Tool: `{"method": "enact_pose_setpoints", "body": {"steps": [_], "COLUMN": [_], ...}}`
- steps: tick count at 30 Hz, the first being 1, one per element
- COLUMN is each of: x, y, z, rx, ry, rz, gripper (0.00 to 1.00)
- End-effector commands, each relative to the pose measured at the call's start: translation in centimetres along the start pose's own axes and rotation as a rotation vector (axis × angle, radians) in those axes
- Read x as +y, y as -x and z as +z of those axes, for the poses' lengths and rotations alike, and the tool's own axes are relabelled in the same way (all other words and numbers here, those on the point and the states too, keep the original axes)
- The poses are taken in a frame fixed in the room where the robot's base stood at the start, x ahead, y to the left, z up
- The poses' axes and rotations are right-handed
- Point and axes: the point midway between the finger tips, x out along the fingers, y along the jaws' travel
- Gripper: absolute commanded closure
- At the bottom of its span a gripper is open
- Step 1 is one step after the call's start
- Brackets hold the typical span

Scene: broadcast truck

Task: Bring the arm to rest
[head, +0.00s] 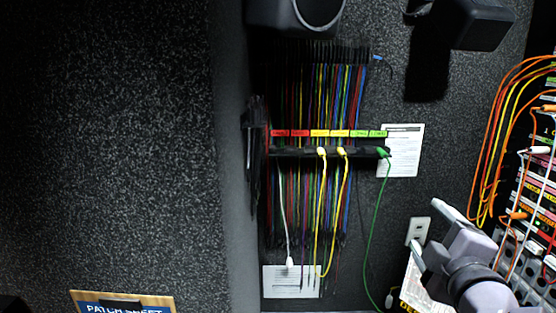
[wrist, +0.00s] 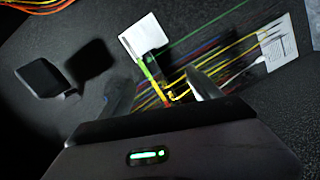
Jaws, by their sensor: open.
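My gripper (head: 428,228) shows at the lower right of the head view, with my arm behind it. Its two fingers are apart and nothing is between them. In the wrist view my gripper (wrist: 162,95) has its fingers spread on either side of the frame's middle, with the cable rack (wrist: 170,85) in the background beyond them. The gripper is clear of the wall and of the hanging cables, as far as I can tell.
A rack (head: 315,151) of hanging coloured cables with red, yellow and green labels is on the wall. A white wall plate (head: 291,282) is below it. A patch bay (head: 535,200) with orange cables stands at the right. A patch sheet board (head: 124,302) is at the lower left.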

Motion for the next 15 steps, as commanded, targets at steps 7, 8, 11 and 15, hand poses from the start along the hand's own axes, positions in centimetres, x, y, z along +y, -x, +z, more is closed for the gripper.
{"method": "enact_pose_setpoints", "body": {"steps": [7, 8, 11, 15], "x": [-8.3, -9.7, -15.5, -24.4], "y": [2.7, 3.3, 6.2, 12.1], "z": [1.8, 1.8, 1.4, -1.1], "rx": [-0.223, -0.255, -0.382, -0.592], "ry": [-0.492, -0.567, -0.844, -1.233], "rz": [-0.143, -0.169, -0.279, -0.490], "gripper": [0.27, 0.27, 0.27, 0.27]}}
